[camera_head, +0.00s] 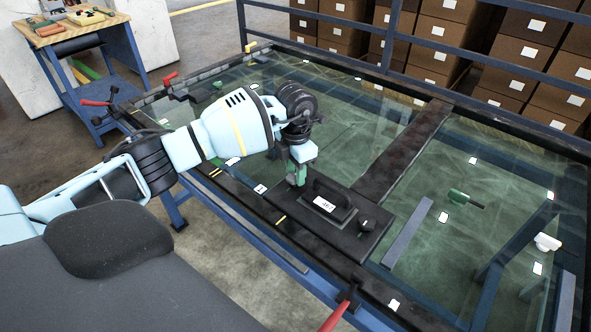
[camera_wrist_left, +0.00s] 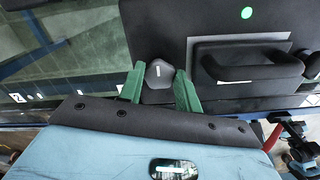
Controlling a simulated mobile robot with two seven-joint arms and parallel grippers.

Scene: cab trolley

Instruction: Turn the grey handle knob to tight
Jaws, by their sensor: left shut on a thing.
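A black plate (camera_head: 285,222) with a raised black handle (camera_head: 333,192) and a white label lies on the glass-topped frame. My left gripper (camera_head: 297,176) reaches down to the plate's left end. The left wrist view shows its green fingers (camera_wrist_left: 160,76) on both sides of a grey knob (camera_wrist_left: 158,72) with a short white mark. The gripper is shut on this knob, which the fingers hide in the head view. The black handle (camera_wrist_left: 245,68) is just right of the knob in the wrist view. My right gripper is not in view.
A dark knob (camera_head: 367,225) sits at the plate's right end. A red clamp handle (camera_head: 338,314) stands at the front edge. Small green (camera_head: 460,198) and white (camera_head: 547,242) parts are on the right. Blue rails (camera_head: 450,62) and stacked boxes (camera_head: 440,30) stand behind.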

